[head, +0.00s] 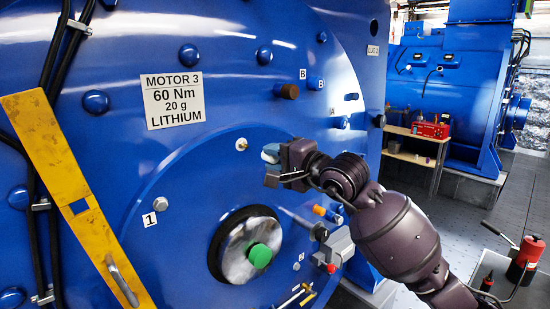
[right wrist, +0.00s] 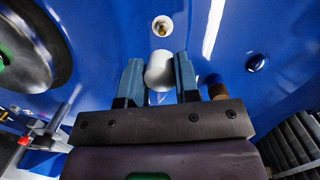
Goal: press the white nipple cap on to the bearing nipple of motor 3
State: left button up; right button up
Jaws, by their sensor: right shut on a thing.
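Motor 3 (head: 215,60) is a large blue housing with a label plate (head: 172,98) reading MOTOR 3. Its bearing nipple (head: 241,144) is a small brass fitting on a pale round seat, above the shaft end. It also shows bare in the right wrist view (right wrist: 162,28). My right gripper (head: 270,154) is just right of the nipple in the head view. In the right wrist view, its blue fingers are shut on the white nipple cap (right wrist: 159,71). The cap is apart from the nipple, which appears above it there. My left gripper is not in view.
A yellow bar (head: 55,150) crosses the motor's left side, near black cables. A shaft end with a green centre (head: 260,255) lies below the nipple. Coloured fittings (head: 328,214) sit to the lower right. A wooden bench with a red box (head: 430,129) stands behind.

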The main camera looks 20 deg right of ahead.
aim_at(246, 148)
jog(key=shift+x, duration=1.1)
jog(key=x, duration=0.1)
jog(key=b+x, duration=0.1)
jog(key=x, duration=0.1)
jog(key=shift+w+d+b, duration=0.15)
jog(key=shift+w+b, duration=0.15)
jog(key=shift+w, duration=0.05)
dwell(0.7)
dwell(0.5)
jog(key=shift+w+b, duration=0.4)
dwell(0.5)
